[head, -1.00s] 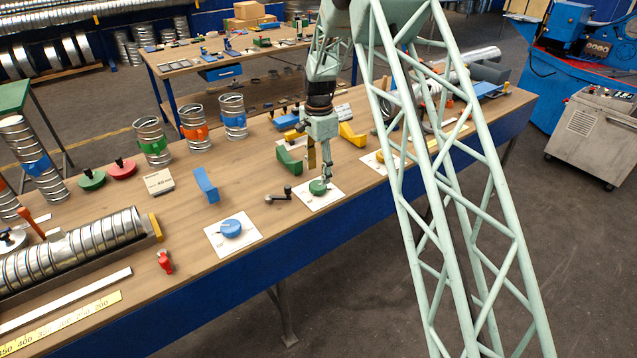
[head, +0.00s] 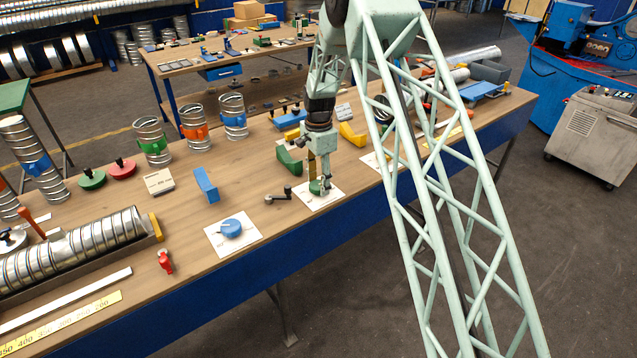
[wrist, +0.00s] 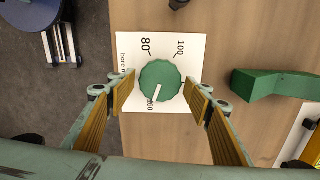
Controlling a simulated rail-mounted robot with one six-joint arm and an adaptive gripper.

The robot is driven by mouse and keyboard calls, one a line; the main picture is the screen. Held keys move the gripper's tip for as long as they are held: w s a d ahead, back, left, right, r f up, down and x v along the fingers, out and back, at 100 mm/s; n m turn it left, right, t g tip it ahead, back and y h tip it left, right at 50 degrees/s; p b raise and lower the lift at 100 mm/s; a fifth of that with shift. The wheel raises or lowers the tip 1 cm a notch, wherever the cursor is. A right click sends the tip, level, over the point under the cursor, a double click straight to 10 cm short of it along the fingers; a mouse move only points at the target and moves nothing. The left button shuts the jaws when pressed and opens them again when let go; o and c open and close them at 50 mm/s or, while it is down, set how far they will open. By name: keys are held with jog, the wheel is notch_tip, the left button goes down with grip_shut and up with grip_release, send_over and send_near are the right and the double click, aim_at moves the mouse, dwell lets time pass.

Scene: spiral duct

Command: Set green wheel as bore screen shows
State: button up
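The green wheel (wrist: 161,82) sits on a white card (wrist: 190,45) on the bench. In the wrist view the card carries the numbers 80 and 100, and another number, partly hidden, near the lower edge. The wheel's white pointer line faces down and slightly left, toward that lower number. My gripper (wrist: 160,92) is open, with one finger on each side of the wheel and gaps between. In the head view my gripper (head: 320,184) is low over the green wheel (head: 316,188). A cream block (head: 159,181) stands on the bench; I cannot read its face or tell whether it is the bore screen.
A blue wheel (head: 231,229) on its own card and a black crank (head: 279,196) lie to the left. A green angled block (head: 289,161) stands close behind my gripper, and a yellow one (head: 352,134) behind right. A red clamp-like piece (head: 165,262) lies nearer the front.

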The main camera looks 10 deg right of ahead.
jog(key=c, duration=0.6)
